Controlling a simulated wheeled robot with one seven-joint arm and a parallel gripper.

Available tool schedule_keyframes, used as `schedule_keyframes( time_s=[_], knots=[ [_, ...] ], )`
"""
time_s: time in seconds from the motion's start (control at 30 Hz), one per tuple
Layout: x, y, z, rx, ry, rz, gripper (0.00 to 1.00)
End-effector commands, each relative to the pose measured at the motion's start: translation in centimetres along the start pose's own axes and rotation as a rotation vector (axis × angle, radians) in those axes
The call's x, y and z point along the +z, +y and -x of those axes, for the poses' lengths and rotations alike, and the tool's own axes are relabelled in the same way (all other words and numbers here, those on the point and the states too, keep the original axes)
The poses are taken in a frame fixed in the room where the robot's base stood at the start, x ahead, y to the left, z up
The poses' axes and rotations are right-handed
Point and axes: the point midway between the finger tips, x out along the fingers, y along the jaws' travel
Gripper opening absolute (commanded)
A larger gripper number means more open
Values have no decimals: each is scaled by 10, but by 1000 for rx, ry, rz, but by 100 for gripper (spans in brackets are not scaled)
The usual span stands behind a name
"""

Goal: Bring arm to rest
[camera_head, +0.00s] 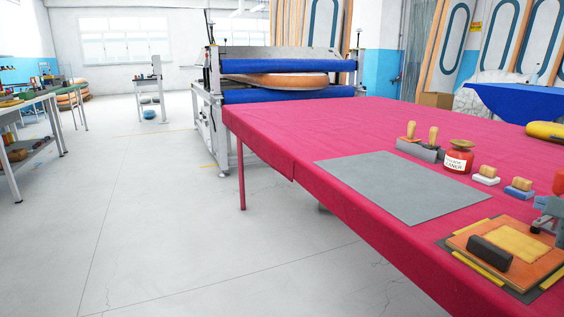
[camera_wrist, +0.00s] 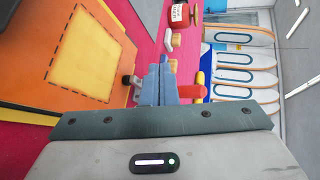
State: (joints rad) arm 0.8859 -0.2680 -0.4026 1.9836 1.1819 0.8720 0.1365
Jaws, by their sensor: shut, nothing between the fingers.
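My gripper (camera_wrist: 159,72) shows in the wrist view as narrow blue-grey fingers, close together above the broad grey wrist housing. It is shut and holds nothing. The fingers overlap a small red and grey tool in the picture, and I cannot tell how far apart they are. In the head view this tool (camera_head: 549,208) stands at the right edge of the table (camera_head: 270,128), beside an orange board sample (camera_head: 505,262).
A grey mat (camera_head: 400,187), a red jar (camera_head: 459,158) and several wooden-handled tools lie on the table. A black block (camera_head: 490,253) rests on the orange sample. A roller machine (camera_head: 275,75) stands behind. Open floor (camera_head: 150,220) lies left of the table.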

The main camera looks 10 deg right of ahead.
Motion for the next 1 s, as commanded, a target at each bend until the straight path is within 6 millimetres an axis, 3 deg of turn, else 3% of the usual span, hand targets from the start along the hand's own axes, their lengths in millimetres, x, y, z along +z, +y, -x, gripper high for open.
schedule_keyframes(
  time_s=[0.03, 0.27, 0.5, 0.8, 1.0],
  knots=[
    [24, -16, -2, 40, -49, 41, 0],
    [120, -21, -13, 228, -257, 266, 0],
    [209, -19, 4, 395, -466, 548, 0],
    [291, -17, 55, 549, -705, 958, 0],
    [324, -21, 98, 613, -843, 1266, 0]
  ],
)
